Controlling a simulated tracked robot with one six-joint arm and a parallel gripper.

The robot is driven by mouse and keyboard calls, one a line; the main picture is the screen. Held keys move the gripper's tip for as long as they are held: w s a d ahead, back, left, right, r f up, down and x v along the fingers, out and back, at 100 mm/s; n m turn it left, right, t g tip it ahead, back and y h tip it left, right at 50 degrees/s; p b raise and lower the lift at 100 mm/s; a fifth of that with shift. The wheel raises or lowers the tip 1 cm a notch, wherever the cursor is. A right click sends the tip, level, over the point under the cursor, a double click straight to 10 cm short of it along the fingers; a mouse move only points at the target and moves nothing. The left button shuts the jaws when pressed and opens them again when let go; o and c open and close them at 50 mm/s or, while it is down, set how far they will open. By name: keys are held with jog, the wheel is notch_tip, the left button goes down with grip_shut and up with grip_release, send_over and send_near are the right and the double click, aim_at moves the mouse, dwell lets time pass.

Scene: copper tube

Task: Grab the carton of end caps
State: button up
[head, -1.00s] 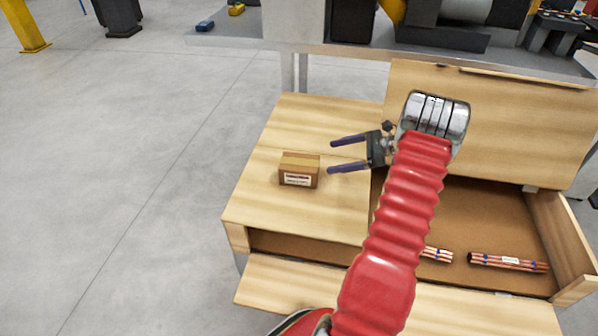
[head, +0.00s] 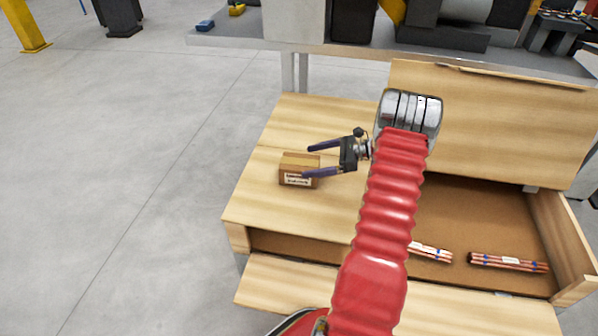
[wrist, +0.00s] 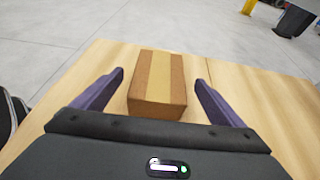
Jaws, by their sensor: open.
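The carton of end caps (head: 298,168) is a small brown box with a tape strip and a white label on its front. It sits on the wooden top of the crate. My gripper (head: 307,161) is open with two purple fingers pointing left, and in the head view the fingertips overlap the carton's right part. In the wrist view the carton (wrist: 158,84) lies ahead between the two open fingers (wrist: 159,78), with a gap visible on each side. I cannot tell the exact height of the fingers above the top.
The wooden crate (head: 262,205) has an open compartment at right with bundles of copper tubes (head: 508,262) inside. Its raised lid panel (head: 490,120) stands behind. A grey workbench (head: 330,52) with machinery is at the back. The wooden top around the carton is clear.

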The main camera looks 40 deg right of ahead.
aim_at(304, 162)
jog(key=shift+w+a, duration=0.1)
jog(key=shift+x, duration=2.5)
jog(key=shift+c, duration=0.5)
jog(key=c, duration=1.3)
